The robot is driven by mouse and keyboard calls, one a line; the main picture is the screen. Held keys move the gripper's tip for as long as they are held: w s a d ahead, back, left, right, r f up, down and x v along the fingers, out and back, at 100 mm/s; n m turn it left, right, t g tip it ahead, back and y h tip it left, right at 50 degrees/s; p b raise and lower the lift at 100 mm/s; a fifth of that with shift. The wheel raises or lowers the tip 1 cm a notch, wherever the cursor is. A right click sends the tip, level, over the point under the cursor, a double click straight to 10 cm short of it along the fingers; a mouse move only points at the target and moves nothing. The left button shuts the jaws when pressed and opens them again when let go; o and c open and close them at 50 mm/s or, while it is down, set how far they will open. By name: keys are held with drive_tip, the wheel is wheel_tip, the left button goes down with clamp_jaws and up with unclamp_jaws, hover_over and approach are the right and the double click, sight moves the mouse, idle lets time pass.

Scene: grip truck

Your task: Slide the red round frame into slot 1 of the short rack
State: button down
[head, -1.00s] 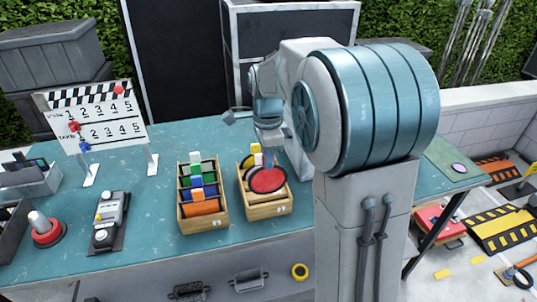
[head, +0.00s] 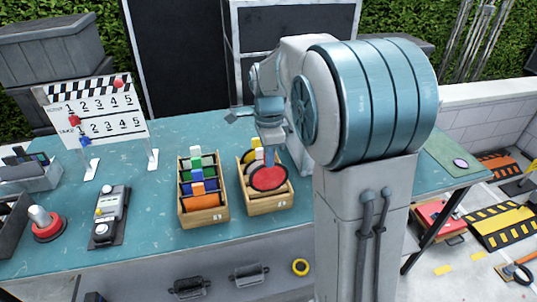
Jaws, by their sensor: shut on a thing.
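The red round frame (head: 268,178) has a dark rim and stands over the front part of the right-hand wooden rack (head: 268,206), which looks the shorter of two. My gripper (head: 270,153) comes down from above and is shut on the red frame's top; its fingertips are small and partly hidden. I cannot tell whether the frame's lower edge is inside a slot or just above it. Yellow and white pieces show behind the red frame in the same rack. The number on the rack's front is too small to read surely.
The left wooden rack (head: 204,217) holds several coloured pieces close by. A clapperboard (head: 97,115), a grey device (head: 109,215) and a red-based button (head: 47,226) stand farther left. My arm hides the table to the right of the racks.

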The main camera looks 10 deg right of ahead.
drive_tip(key=shift+f, duration=0.2)
idle(0.5)
drive_tip(key=shift+f+b, duration=0.3)
drive_tip(key=shift+f, duration=0.25)
idle(0.3)
drive_tip(key=b, duration=0.4)
hover_over(269, 191)
drive_tip(key=shift+w+f, duration=0.1)
drive_tip(key=shift+f, duration=2.5)
drive_tip(key=c, duration=1.4)
unclamp_jaws()
drive_tip(key=shift+r, duration=0.2)
wheel_tip(269, 191, up, 14)
drive_tip(key=shift+f+p, duration=0.2)
drive_tip(key=shift+p, duration=0.25)
